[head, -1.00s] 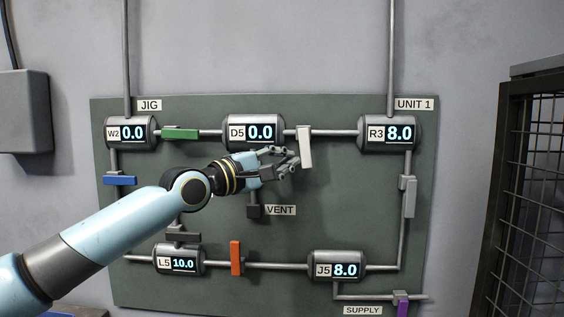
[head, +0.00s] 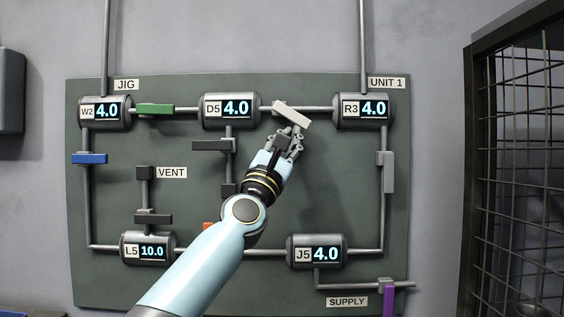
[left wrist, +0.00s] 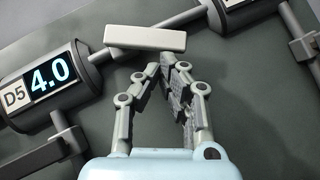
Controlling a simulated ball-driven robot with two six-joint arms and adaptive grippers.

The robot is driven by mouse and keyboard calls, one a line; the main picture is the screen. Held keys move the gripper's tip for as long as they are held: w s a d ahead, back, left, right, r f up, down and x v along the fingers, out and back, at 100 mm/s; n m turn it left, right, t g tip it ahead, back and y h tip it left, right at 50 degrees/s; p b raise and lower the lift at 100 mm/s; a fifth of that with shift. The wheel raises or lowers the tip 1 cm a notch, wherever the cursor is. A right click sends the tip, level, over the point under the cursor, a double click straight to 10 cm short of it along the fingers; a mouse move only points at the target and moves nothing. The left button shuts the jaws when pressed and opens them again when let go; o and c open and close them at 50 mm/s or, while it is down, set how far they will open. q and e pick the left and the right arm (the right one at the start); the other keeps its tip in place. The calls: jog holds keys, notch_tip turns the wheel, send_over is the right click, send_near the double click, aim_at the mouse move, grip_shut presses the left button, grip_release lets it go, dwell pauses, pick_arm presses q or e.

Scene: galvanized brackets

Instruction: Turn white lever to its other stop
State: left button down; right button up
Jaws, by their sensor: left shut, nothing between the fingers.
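The white lever (head: 291,115) sits on the pipe between tanks D5 (head: 230,109) and R3 (head: 364,109). It lies slanted, its left end higher than its right, neither fully across nor fully along the pipe. In the left wrist view the lever (left wrist: 145,38) shows as a pale bar just beyond the fingertips. My left gripper (head: 286,137) is shut and empty, right below the lever; I cannot tell whether it touches. It also shows in the left wrist view (left wrist: 165,68). My right gripper is out of view.
A green lever (head: 156,110), blue lever (head: 89,158), grey lever (head: 388,172) and purple lever (head: 389,298) are on the same panel (head: 330,200). A mesh cage (head: 520,180) stands at the right.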

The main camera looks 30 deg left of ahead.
aim_at(302, 127)
pick_arm(q)
jog(key=n+y+b, duration=0.2)
jog(key=n+y, duration=0.1)
jog(key=n, duration=0.1)
jog(key=w+d+r+n+g+y+b, duration=0.1)
jog(key=n+y+b, duration=0.1)
jog(key=n+y, duration=0.2)
jog(key=d+n+g+y+b, duration=0.1)
jog(key=n+y+b, duration=0.2)
jog(key=shift+w+d+r+n+y, duration=0.15)
jog(key=shift+w+n+y, duration=0.1)
jog(key=shift+n+y, duration=0.15)
jog(key=shift+d+r+n+g+y, duration=0.1)
jog(key=shift+r+n+g+y, duration=0.1)
jog(key=shift+n+g+y, duration=0.4)
jog(key=shift+b, duration=0.3)
